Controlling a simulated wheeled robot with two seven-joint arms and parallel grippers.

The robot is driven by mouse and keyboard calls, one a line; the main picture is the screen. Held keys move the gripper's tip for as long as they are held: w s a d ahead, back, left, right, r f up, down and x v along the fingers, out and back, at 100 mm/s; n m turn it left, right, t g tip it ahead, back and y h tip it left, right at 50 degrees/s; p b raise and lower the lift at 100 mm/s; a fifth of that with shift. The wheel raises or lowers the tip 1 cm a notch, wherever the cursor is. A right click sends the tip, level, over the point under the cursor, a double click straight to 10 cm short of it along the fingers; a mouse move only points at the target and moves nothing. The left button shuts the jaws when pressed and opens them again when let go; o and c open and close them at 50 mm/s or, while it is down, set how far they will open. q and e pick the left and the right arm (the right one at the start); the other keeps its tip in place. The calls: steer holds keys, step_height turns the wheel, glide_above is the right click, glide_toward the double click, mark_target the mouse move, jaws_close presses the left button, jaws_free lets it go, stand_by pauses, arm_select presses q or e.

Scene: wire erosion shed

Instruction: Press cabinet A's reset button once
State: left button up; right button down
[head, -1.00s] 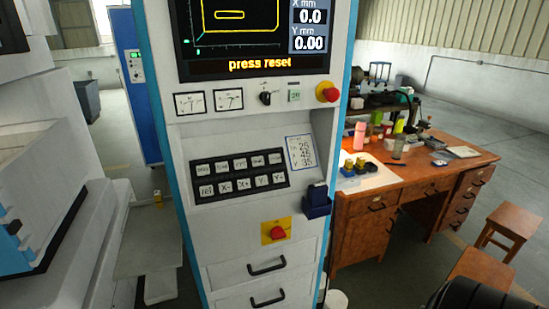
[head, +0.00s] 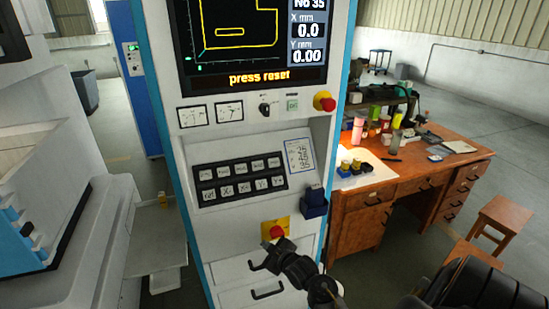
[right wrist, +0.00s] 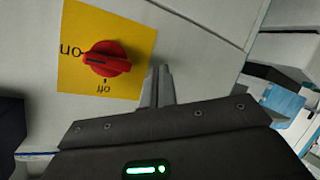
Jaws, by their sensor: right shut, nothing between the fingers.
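The tall white and blue cabinet (head: 225,150) stands in front of me, its screen (head: 250,40) reading "press reset". I see no letter A on it. Its black keypad (head: 239,179) has two rows of pale keys, and a small green-marked control (head: 292,104) sits above. The labels are too small to tell which is reset. My right gripper (head: 281,243) is shut and empty, low in front of the cabinet, below the keypad. In the right wrist view its fingertips (right wrist: 157,82) are beside the yellow plate with the red rotary switch (right wrist: 107,59). My left gripper is not in view.
A red mushroom button (head: 325,102) is at the panel's upper right. A blue holder (head: 314,203) juts out right of the keypad. Drawer handles lie below the yellow plate. A cluttered wooden desk (head: 410,182) and a stool (head: 504,217) stand to the right.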

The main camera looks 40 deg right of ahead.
steer(key=d+r+t, duration=0.1)
steer(key=r, duration=0.4)
steer(key=w+d+r+n+t+p, duration=0.1)
steer(key=r, duration=0.5)
steer(key=d+r+h, duration=0.1)
steer(key=d+r, duration=0.1)
steer(key=r, duration=0.4)
steer(key=shift+w+t, duration=0.15)
steer(key=shift+t, duration=0.25)
steer(key=n+t+h+p, duration=0.2)
steer(key=t, duration=0.1)
glide_toward(274, 162)
step_height(274, 162, up, 9)
steer(key=s+a, duration=0.1)
steer(key=shift+a+f, duration=0.2)
steer(key=shift+f, duration=0.1)
steer(key=shift+f, duration=0.15)
steer(key=shift+w+d+f+b, duration=0.4)
steer(key=shift+w+f+b, duration=0.45)
steer(key=shift+w+b, duration=0.25)
steer(key=shift+w+d+f+b, duration=0.4)
steer(key=shift+w+f+b, duration=0.4)
steer(key=shift+w+b, duration=0.3)
steer(key=shift+w+d+f+b, duration=0.4)
steer(key=shift+w+f+b, duration=0.45)
steer(key=shift+w+b, duration=0.3)
steer(key=shift+w+d+f, duration=0.1)
steer(key=shift+w+f, duration=0.1)
steer(key=shift+w, duration=0.1)
